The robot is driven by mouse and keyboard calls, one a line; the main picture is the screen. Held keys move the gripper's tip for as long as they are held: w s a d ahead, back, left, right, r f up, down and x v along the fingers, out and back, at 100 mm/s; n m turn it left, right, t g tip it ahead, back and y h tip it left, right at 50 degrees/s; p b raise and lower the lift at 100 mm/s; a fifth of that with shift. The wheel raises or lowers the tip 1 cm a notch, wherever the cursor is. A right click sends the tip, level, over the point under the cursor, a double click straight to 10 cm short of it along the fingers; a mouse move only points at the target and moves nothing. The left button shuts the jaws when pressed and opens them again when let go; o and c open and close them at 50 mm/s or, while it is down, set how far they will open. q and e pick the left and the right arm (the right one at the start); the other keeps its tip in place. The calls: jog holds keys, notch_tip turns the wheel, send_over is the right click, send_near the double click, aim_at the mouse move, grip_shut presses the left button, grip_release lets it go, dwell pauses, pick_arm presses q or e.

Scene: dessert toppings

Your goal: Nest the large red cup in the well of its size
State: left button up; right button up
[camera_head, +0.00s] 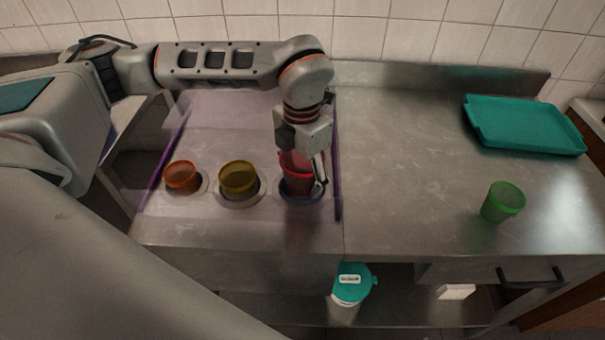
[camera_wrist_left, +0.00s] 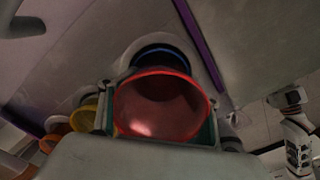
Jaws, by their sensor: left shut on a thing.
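The large red cup (camera_head: 296,178) is in my left gripper (camera_head: 318,172), which is shut on it over the right-hand well (camera_head: 302,199) with a dark blue rim. In the left wrist view the open mouth of the red cup (camera_wrist_left: 163,107) fills the middle between the fingers. The blue-rimmed well (camera_wrist_left: 160,52) shows beyond it, offset upward in that picture. The cup hides part of the well, so I cannot tell whether its base is inside.
An orange cup (camera_head: 181,176) sits in the left well and a yellow cup (camera_head: 238,178) in the middle well. A green cup (camera_head: 503,202) stands on the right counter, with a teal tray (camera_head: 525,124) behind it. Purple strips (camera_head: 338,185) edge the well area.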

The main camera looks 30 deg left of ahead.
pick_arm(q)
jog(key=o, duration=1.2)
jog(key=shift+r, duration=0.1)
jog(key=shift+r+p, duration=1.05)
jog(key=shift+r, duration=0.45)
notch_tip(320, 180, up, 6)
jog(key=p, duration=0.3)
jog(key=shift+f, duration=0.1)
